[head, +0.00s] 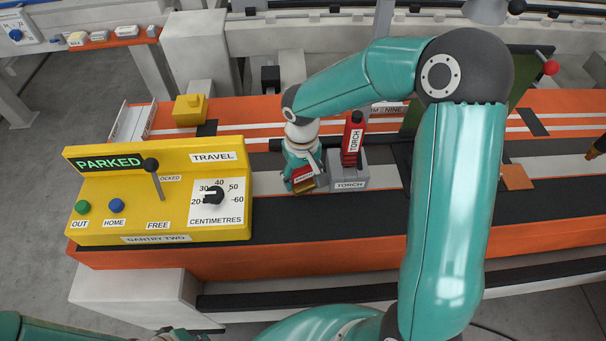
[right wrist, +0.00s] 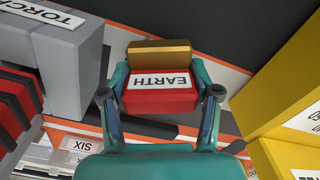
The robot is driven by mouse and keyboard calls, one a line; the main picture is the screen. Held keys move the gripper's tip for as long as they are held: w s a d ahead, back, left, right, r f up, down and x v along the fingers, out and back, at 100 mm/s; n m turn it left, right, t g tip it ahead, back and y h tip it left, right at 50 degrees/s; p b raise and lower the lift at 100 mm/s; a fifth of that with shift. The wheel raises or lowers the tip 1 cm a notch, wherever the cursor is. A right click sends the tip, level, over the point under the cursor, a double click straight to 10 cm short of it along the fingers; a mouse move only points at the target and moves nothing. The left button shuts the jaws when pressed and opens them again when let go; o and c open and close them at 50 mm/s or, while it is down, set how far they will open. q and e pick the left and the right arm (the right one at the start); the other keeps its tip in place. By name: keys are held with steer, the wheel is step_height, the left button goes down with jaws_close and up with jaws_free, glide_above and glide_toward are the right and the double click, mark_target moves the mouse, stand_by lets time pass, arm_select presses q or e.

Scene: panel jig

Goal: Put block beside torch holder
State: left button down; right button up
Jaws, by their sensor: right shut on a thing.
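The block is red with a white EARTH label and a brass-coloured strip along one side. In the right wrist view the block (right wrist: 160,101) sits between the two fingers of my right gripper (right wrist: 161,92), which is shut on it. In the head view the right gripper (head: 303,181) is just left of the grey torch holder (head: 348,184), with the block partly covered by the fingers. The holder also shows at the upper left of the right wrist view (right wrist: 65,70). A red torch (head: 353,138) stands upright in the holder. My left gripper is not in view.
A yellow control panel (head: 110,220) with a lever and a dial stands left of the right gripper. A small yellow block-shaped part (head: 190,110) lies behind it. The dark strip (head: 330,222) in front of the holder is clear. An orange plate (head: 515,177) lies further right.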

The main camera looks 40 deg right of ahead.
steer(key=shift+f+b, duration=0.5)
steer(key=shift+b, duration=0.05)
stand_by(0.4)
steer(key=o, duration=1.6)
steer(key=shift+o, duration=0.2)
